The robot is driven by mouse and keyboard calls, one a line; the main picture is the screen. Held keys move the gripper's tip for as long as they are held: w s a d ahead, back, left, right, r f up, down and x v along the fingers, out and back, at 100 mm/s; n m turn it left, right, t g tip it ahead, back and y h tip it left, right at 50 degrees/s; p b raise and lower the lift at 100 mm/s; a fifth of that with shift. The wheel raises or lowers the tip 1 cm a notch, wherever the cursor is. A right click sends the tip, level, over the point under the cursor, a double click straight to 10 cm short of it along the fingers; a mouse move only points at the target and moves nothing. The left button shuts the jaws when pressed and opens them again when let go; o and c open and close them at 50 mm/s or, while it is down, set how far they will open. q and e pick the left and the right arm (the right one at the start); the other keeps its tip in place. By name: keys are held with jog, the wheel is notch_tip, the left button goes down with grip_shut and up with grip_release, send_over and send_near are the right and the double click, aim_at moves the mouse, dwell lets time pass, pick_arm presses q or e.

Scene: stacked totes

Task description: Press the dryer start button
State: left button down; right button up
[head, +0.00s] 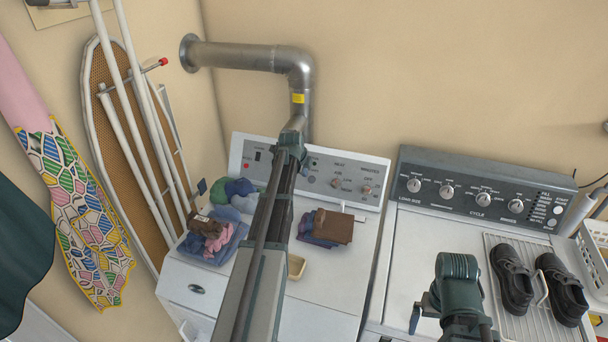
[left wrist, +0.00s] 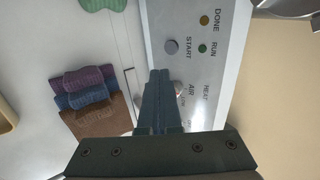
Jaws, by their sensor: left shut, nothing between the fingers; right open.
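The dryer (head: 334,282) is the white machine on the left, with a sloped light control panel (head: 345,190) at its back. In the left wrist view the round grey start button (left wrist: 171,46) sits on this panel by the word START. A green RUN light (left wrist: 202,48) and an amber DONE light (left wrist: 204,20) are close by. My left gripper (left wrist: 158,73) is shut and empty, its fingertips just short of the button in the picture; I see no contact. In the head view my left gripper (head: 291,137) reaches over the dryer and hides part of the panel.
On the right, a washer with a dark panel (head: 476,197) carries black shoes (head: 512,280) on a rack. An ironing board (head: 112,130) leans at left.

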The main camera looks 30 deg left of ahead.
pick_arm(q)
jog(key=b, duration=0.7)
send_near(311, 181)
notch_tip(311, 181, down, 4)
jog(key=w, duration=0.1)
jog(key=w+f, duration=0.1)
jog(key=shift+w+a+b, duration=0.3)
jog(key=shift+b, duration=0.05)
jog(key=shift+w+f, duration=0.1)
jog(key=shift+w, duration=0.25)
